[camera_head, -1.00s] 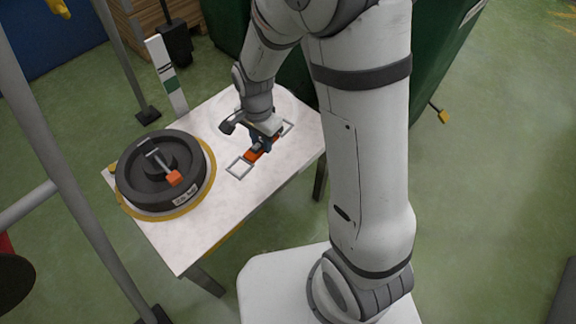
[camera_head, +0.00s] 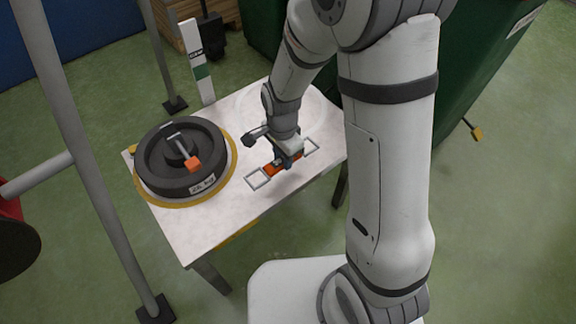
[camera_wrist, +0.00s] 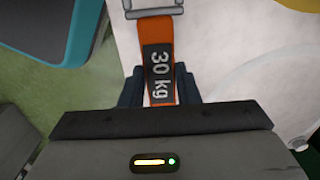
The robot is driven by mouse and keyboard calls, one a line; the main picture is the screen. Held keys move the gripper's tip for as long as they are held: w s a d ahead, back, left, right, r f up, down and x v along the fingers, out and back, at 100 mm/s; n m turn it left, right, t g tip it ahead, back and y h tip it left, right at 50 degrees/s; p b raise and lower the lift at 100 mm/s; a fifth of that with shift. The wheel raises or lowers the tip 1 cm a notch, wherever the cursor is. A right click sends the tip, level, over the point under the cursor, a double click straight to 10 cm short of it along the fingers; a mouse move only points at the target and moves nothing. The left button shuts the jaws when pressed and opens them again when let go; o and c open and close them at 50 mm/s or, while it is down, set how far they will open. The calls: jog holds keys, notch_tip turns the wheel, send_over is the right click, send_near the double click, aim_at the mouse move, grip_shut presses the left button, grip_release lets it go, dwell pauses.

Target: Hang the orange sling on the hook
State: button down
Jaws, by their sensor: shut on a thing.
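The orange sling (camera_head: 269,169) is a short band with a pale metal ring at each end, at the right part of the white table. My gripper (camera_head: 290,158) is over its middle, fingers pointing down. In the wrist view the sling (camera_wrist: 153,38) runs between the dark fingers of my gripper (camera_wrist: 160,90), which are shut on it at a black "30 kg" label. One metal ring shows at the top edge of that view. I cannot tell whether the sling touches the table or is just above it. I cannot make out a free hook for it in the current views.
A dark round weight (camera_head: 173,165) with a metal bar and an orange block sits on a yellow-edged disc at the table's left. A white-and-green post (camera_head: 200,65) stands behind the table (camera_head: 215,225). A grey upright pole (camera_head: 80,150) is at left, a green container behind.

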aim_at(283, 174)
jog(key=shift+f+b, duration=0.6)
jog(key=shift+f, duration=1.6)
jog(key=shift+f, duration=0.3)
jog(key=c, duration=1.1)
grip_release()
jog(key=shift+r, duration=0.1)
